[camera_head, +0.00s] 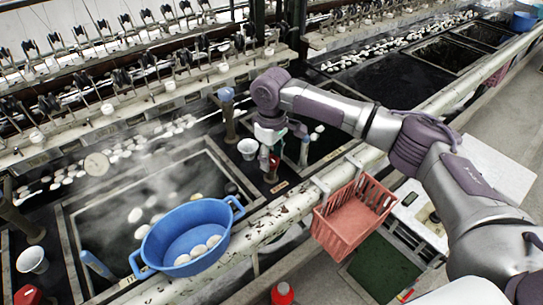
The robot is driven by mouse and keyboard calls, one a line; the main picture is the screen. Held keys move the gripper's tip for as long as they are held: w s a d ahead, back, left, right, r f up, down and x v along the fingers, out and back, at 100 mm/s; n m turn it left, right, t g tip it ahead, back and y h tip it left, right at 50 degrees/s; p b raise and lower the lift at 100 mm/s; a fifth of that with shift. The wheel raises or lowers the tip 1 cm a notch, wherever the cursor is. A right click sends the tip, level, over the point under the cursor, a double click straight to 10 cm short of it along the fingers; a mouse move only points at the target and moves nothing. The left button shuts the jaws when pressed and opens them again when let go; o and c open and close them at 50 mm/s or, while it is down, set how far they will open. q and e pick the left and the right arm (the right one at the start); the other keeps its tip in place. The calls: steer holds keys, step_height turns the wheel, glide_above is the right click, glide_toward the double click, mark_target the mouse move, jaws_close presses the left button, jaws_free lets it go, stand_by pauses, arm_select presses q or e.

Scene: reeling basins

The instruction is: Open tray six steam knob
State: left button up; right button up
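My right gripper (268,148) points down from my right arm, which comes in from the right. It is above or around the top of a post with a red part (272,168), between two basins on the machine's front side. The fingertips overlap the post top, so I cannot tell whether they touch it or are closed. No number marking tray six is readable. A blue-topped post (228,98) stands behind and left of the gripper. A dark basin (150,195) with steam and floating cocoons lies to the left. My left gripper is not in view.
A blue colander (187,238) with several cocoons sits over the basin's front edge. A red basket (354,215) hangs on the front rail right of the gripper. White cups (248,148) stand by the basins. Reeling spindles line the back.

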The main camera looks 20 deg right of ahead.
steer(key=c, duration=0.3)
steer(key=shift+r+n+p, duration=0.2)
steer(key=shift+n+p, duration=0.5)
steer(key=shift+p, duration=0.5)
steer(key=n+p, duration=0.2)
steer(key=shift+n+p, duration=0.3)
steer(key=shift+p, duration=0.1)
steer(key=n+p, duration=0.2)
steer(key=shift+n, duration=0.3)
steer(key=n+p, duration=0.1)
steer(key=n, duration=0.1)
steer(key=shift+w+f+n, duration=0.1)
steer(key=shift+n, duration=0.3)
steer(key=n+p, duration=0.1)
steer(key=n, duration=0.1)
steer(key=shift+n, duration=0.4)
steer(key=n+p, duration=0.1)
steer(key=n, duration=0.4)
steer(key=shift+w, duration=0.15)
steer(key=shift+f, duration=0.1)
